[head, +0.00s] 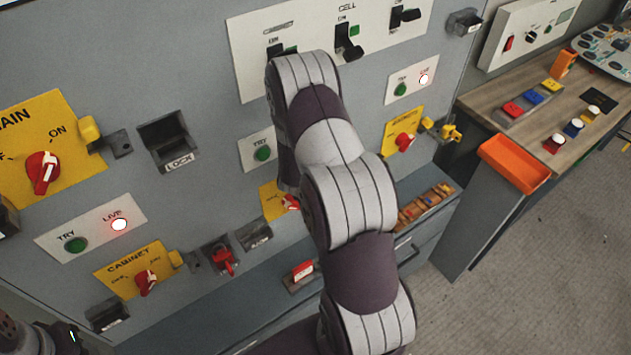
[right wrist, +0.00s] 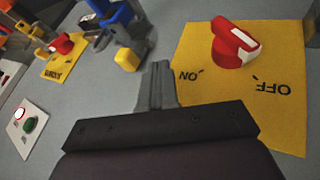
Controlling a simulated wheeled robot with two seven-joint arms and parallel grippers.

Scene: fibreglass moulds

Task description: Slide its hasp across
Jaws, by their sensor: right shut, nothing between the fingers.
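In the right wrist view my right gripper (right wrist: 158,72) is shut and empty. Its tips are between a yellow hasp block (right wrist: 126,60) and a yellow switch plate (right wrist: 240,105), just beside the block; I cannot tell whether they touch it. The plate reads ON and OFF upside down and carries a red knob (right wrist: 236,43) with a white stripe. In the head view my right arm hides the gripper and this hasp; a partly covered yellow plate (head: 269,196) beside the arm is probably the same one. My left gripper's fingers do not show.
A blue object (right wrist: 115,18) stands beyond the block. The MAIN plate (head: 70,175) and CABINET plate (head: 115,270) are left, with a red padlock (head: 223,260) nearby. Another plate (head: 392,140) with yellow padlocks (head: 449,132) is right. An orange bin (head: 515,160) stands by a wooden worktop.

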